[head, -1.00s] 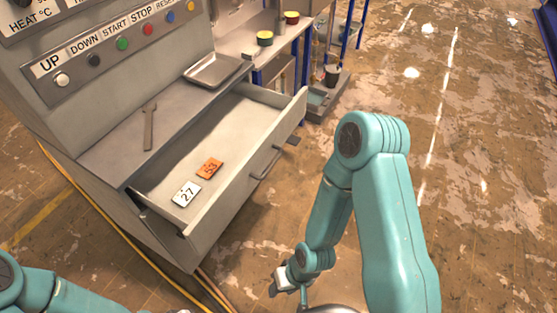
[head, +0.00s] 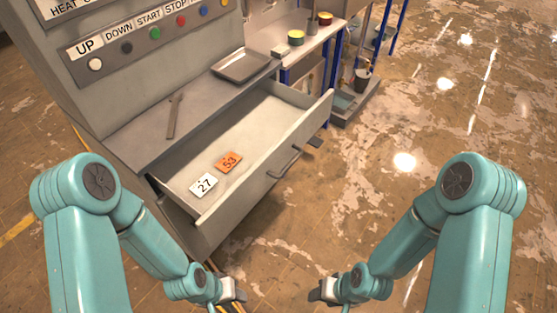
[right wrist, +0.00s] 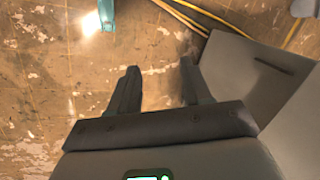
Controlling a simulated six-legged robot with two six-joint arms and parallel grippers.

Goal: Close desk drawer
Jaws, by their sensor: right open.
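The desk drawer (head: 268,165) is pulled out of the grey desk, with a bar handle (head: 284,164) on its front.
A wrench (head: 174,116) and a metal tray (head: 245,65) lie on the desk top below the button panel (head: 150,35). A bench with cans (head: 296,38) stands behind. Yellow cables (right wrist: 195,15) run along the floor. Floor at right is clear.

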